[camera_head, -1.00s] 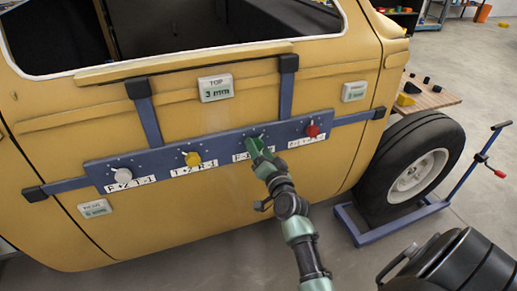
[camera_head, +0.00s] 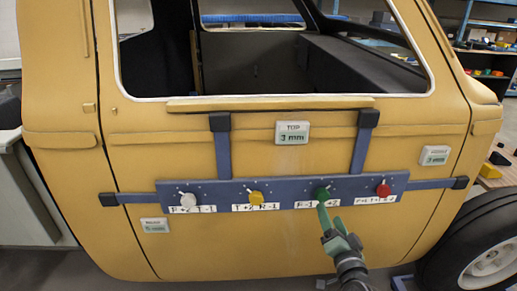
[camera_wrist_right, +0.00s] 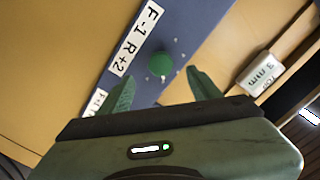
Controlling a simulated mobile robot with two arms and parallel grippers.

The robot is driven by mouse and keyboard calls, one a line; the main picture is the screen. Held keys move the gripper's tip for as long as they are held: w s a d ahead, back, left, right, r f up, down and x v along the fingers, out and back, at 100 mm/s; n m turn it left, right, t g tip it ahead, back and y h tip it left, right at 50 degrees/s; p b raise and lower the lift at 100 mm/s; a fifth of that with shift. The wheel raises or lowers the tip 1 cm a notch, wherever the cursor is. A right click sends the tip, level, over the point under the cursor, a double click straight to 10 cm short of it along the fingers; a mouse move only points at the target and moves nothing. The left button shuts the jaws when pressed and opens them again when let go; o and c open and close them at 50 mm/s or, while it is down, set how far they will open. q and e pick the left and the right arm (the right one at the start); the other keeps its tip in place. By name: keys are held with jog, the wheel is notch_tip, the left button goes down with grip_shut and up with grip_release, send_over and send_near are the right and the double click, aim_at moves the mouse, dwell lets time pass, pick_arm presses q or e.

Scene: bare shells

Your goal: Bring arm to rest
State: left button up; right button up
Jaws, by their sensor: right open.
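My right gripper (camera_head: 325,212) is in front of a blue-grey bar fixed across a yellow vehicle door. Its fingers are just below the green knob (camera_head: 322,193) in the head view. In the right wrist view the right gripper (camera_wrist_right: 163,88) is open, with its two green fingers spread. The green knob (camera_wrist_right: 160,64) shows beyond and between the fingertips, with nothing held and a small gap seeming to part them. The rest of the right arm (camera_head: 350,268) runs down to the lower edge of the head view. My left gripper is not in view.
The bar (camera_head: 220,187) also bears a white knob (camera_head: 187,199), a yellow knob (camera_head: 256,197) and a red knob (camera_head: 383,190), with labels below. A display (camera_head: 292,132) reads TOP 3 mm. A wheel (camera_head: 475,250) stands at right.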

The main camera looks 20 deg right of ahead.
jog(key=s+a+f+n+g+y, duration=0.1)
jog(key=s+a+f+n+g, duration=0.2)
jog(key=f, duration=0.8)
jog(key=s+a+f+n+g+y, duration=0.1)
jog(key=s+a+f+g+y, duration=0.3)
jog(key=f, duration=0.8)
jog(key=s+a+f+n+h, duration=0.1)
jog(key=s+a+f+n, duration=0.3)
jog(key=f, duration=0.7)
jog(key=s+a+f+n+g+y, duration=0.15)
jog(key=s+a+f+g, duration=0.25)
jog(key=s+f, duration=0.8)
jog(key=s+d+f+n+g, duration=0.1)
jog(key=s+f, duration=0.2)
jog(key=s, duration=0.4)
jog(key=s+d+f+n+g, duration=0.1)
jog(key=s+f+n+g, duration=0.1)
jog(key=s, duration=0.6)
jog(key=s+f+n+g+h, duration=0.1)
jog(key=s+f+g, duration=0.1)
jog(key=s+f, duration=0.3)
jog(key=shift+s+d+n, duration=0.35)
jog(key=shift+s+d, duration=0.05)
jog(key=shift+s, duration=0.75)
